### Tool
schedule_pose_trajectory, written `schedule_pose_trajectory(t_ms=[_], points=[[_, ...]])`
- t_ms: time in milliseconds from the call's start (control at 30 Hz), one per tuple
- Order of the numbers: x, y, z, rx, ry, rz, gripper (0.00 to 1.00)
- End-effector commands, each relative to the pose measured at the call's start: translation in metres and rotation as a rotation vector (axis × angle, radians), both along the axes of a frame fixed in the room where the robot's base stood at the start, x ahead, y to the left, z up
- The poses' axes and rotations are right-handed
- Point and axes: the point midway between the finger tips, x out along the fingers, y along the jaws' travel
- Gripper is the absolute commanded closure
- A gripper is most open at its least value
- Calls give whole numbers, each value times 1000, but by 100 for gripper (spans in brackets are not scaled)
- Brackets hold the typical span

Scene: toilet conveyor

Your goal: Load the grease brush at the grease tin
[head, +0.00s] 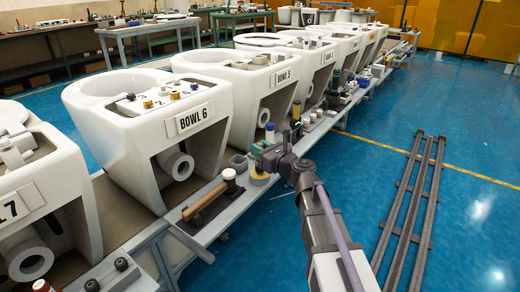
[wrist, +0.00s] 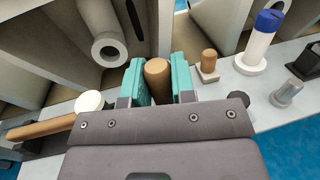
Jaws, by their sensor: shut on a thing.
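My gripper (wrist: 158,68) has teal jaws closed on an upright wooden handle (wrist: 157,84) in the wrist view, which I take for the grease brush. Its bristles are hidden behind the gripper body. In the head view my gripper (head: 259,152) is over the bench ledge in front of the bowls, just right of Bowl 6. I cannot tell for sure which is the grease tin.
A mallet-like tool with a wooden handle (head: 205,202) and white-topped head (head: 229,175) lies left on the ledge. A blue-capped white bottle (wrist: 259,42) and a small wooden-knobbed block (wrist: 208,66) stand to the right. Bowl 6 (head: 196,97) rises behind.

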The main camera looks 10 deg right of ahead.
Motion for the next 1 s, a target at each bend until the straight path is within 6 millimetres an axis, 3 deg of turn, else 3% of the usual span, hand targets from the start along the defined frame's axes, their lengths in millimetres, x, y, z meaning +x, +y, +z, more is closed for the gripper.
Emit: schedule_pose_trajectory(t_ms=[1000], points=[[0,0,-10,0,0,0,100]])
